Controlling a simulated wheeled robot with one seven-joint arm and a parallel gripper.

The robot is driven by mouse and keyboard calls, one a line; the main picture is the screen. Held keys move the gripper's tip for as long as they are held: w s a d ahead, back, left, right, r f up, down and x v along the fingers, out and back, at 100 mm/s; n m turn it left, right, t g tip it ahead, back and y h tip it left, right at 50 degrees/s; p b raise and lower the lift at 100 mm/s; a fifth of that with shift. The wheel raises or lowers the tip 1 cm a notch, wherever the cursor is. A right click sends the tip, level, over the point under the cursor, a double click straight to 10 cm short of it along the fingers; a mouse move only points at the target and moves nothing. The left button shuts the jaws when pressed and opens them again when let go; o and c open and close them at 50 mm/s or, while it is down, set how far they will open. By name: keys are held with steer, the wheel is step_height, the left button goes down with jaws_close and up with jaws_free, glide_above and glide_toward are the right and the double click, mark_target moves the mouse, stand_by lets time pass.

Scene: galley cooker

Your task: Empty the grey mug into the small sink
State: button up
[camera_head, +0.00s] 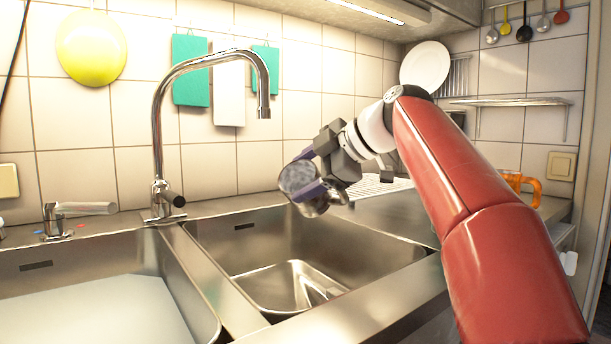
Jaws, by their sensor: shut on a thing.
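The grey mug (299,178) is held above the small sink, toward its back right. It is tilted well over, with a round end facing the camera; I cannot tell whether this is its mouth or its base, and its contents do not show. My gripper (312,188) is shut on the mug, with purple-blue fingers on either side of it. The small sink (350,243) is the right steel basin, directly below the mug. I see no liquid falling, and the visible basin floor shows bright reflections.
A tall chrome faucet (157,130) arches up left of the mug, its spout near it. A larger sink (90,255) lies left. A steel drainboard (385,215) with a wire rack is right, with an orange object (522,186) farther right.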

steer(key=shift+s+f+b, duration=0.1)
steer(key=shift+f+b, duration=0.05)
steer(key=shift+b, duration=0.3)
steer(key=shift+s+a+f+n+t+h+b, duration=0.15)
steer(key=shift+f+n+t+h+b, duration=0.2)
steer(key=shift+b, duration=0.4)
steer(key=shift+r+n+t+b, duration=0.1)
steer(key=shift+n+t+b, duration=0.15)
steer(key=shift+b, duration=0.15)
steer(key=shift+s+a+f+b, duration=0.1)
steer(key=shift+f+b, duration=0.1)
steer(key=shift+b, duration=0.25)
steer(key=shift+s+f+n+t+b, duration=0.1)
steer(key=shift+f+n+t+b, duration=0.15)
steer(key=shift+b, duration=0.3)
steer(key=shift+s+a+f+n+t+h+b, duration=0.1)
steer(key=shift+f+n+t+h+b, duration=0.2)
steer(key=shift+b, duration=0.5)
steer(key=shift+r, duration=0.15)
steer(key=shift+s+a+f+n+t+b, duration=0.25)
steer(key=shift+f+n+t+b, duration=0.35)
steer(key=shift+b, duration=1.05)
